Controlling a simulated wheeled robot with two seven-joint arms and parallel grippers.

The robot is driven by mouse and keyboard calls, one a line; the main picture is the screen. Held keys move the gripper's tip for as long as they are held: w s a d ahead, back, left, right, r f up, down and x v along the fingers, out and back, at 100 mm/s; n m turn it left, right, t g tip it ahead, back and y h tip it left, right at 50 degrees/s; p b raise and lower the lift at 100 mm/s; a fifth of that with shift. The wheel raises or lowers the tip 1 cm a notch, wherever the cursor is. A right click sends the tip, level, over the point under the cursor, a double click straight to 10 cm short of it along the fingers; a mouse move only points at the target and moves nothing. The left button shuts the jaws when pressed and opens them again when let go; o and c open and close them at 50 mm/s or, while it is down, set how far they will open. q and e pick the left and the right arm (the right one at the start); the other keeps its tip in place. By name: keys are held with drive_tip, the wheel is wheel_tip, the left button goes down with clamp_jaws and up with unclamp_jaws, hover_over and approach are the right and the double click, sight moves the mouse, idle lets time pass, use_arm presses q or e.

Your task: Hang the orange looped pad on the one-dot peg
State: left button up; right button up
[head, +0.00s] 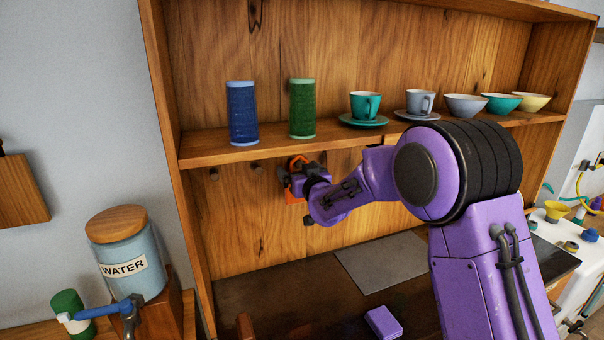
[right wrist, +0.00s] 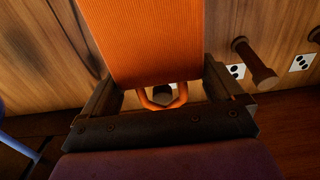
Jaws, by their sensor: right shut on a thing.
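The orange looped pad (right wrist: 150,40) is held between the fingers of my right gripper (head: 297,182). In the head view a bit of its orange pad (head: 292,197) and its loop (head: 297,160) show around the gripper, under the shelf near the back panel. In the right wrist view the loop (right wrist: 162,103) frames a dark round peg end (right wrist: 163,91); I cannot tell whether the peg passes through it or stands behind it. A white label edge shows behind, its dots hidden. My left gripper is out of view.
Wooden pegs (head: 257,167) (head: 213,174) stick out left of the gripper. In the wrist view a neighbouring peg (right wrist: 256,65) stands near dotted labels (right wrist: 236,71) (right wrist: 301,62). The shelf (head: 240,147) above carries tumblers, cups and bowls. A grey mat (head: 385,265) lies below.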

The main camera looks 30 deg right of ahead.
drive_tip(key=shift+x, duration=0.9)
drive_tip(key=shift+w+d+f+b, duration=0.15)
drive_tip(key=shift+w+f+b, duration=0.15)
drive_tip(key=shift+w+f, duration=0.3)
drive_tip(key=shift+s, duration=0.1)
drive_tip(key=o, duration=0.7)
drive_tip(key=b+v, duration=0.5)
drive_tip(key=v, duration=0.5)
drive_tip(key=shift+s, duration=0.3)
